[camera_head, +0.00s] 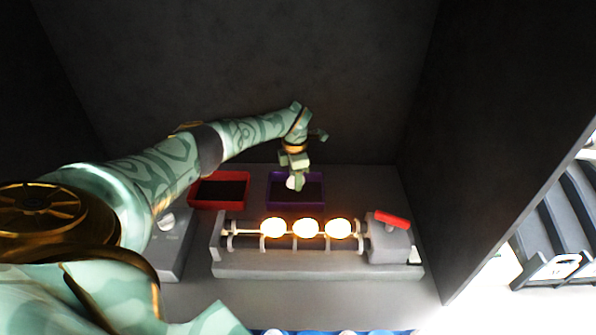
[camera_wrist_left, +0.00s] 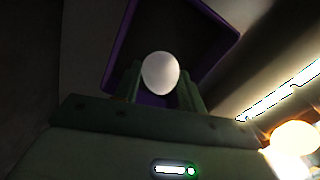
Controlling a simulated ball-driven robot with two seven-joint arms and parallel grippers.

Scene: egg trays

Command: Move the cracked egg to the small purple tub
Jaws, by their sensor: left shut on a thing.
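A white egg (camera_wrist_left: 161,73) sits between the fingers of my left gripper (camera_head: 294,183), which is shut on it. In the head view the egg (camera_head: 291,182) shows at the fingertips, over the left part of the small purple tub (camera_head: 296,206). In the left wrist view the purple tub (camera_wrist_left: 119,40) lies beyond the egg, and its dark inside shows. No crack can be made out on the side of the egg that shows. My right gripper is not in view.
A red tub (camera_head: 219,205) stands left of the purple one. In front, a roller device (camera_head: 318,271) holds three brightly lit eggs (camera_head: 306,228), with a red handle (camera_head: 392,220) at its right. A grey box (camera_head: 172,262) stands at left. Dark walls enclose the back and right.

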